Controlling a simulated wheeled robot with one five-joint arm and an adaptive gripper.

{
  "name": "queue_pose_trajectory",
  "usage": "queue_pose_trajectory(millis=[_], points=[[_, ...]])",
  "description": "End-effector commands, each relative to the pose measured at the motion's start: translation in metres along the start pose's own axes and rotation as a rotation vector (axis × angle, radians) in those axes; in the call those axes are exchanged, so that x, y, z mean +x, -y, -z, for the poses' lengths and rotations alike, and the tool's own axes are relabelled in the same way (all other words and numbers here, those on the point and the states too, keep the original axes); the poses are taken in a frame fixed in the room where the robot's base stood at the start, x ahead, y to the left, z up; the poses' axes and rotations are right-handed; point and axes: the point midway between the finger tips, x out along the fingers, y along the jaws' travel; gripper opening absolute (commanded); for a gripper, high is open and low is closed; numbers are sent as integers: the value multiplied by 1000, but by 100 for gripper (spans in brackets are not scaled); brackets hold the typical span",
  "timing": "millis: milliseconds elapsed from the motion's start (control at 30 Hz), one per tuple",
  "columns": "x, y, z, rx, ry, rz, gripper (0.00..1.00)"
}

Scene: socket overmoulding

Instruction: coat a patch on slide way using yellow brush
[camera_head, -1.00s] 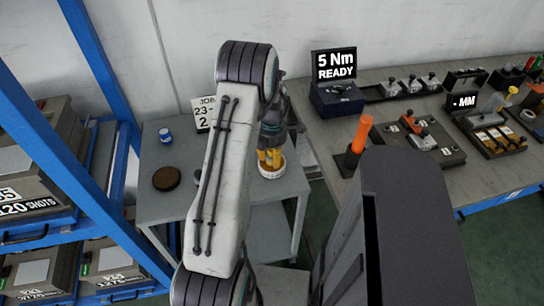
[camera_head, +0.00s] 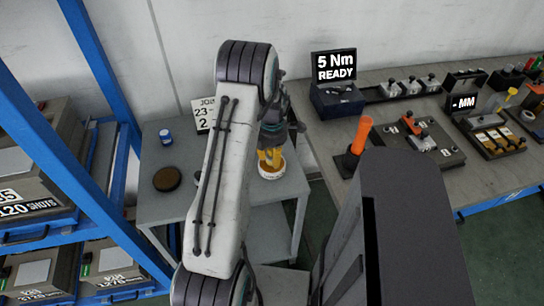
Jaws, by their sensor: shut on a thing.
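My gripper (camera_head: 270,148) is partly hidden behind my own arm, pointing down over the right side of the small grey table. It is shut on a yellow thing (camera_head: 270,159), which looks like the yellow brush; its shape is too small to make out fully. Right below it is a round pot (camera_head: 271,172) with a pale, orange-marked side. I cannot tell whether the brush end is inside the pot or just above it. I cannot surely pick out the slide way or its patch in this view.
The small grey table (camera_head: 222,196) also bears a brown round lid or disc (camera_head: 167,179), a blue-and-white jar (camera_head: 165,136) and a job card (camera_head: 207,113). A blue rack (camera_head: 62,155) stands left. The workbench (camera_head: 380,187) at right carries a torque display (camera_head: 336,68), an orange-handled tool (camera_head: 361,135) and fixtures.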

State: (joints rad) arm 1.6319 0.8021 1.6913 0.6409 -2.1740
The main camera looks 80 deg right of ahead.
Motion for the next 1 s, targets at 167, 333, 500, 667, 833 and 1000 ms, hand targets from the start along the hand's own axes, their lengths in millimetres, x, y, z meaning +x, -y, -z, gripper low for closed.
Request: queue_pose_trajectory(millis=[167,333,500,667,833,1000], points=[[-16,-1,0,0,2,-2,1],[-28,-1,0,0,1,-2,1],[-40,-1,-1,0,2,-3,1],[-51,-1,-1,0,2,-3,1],[-61,-1,-1,0,1,-2,1],[-62,-1,-1,0,1,-2,1]])
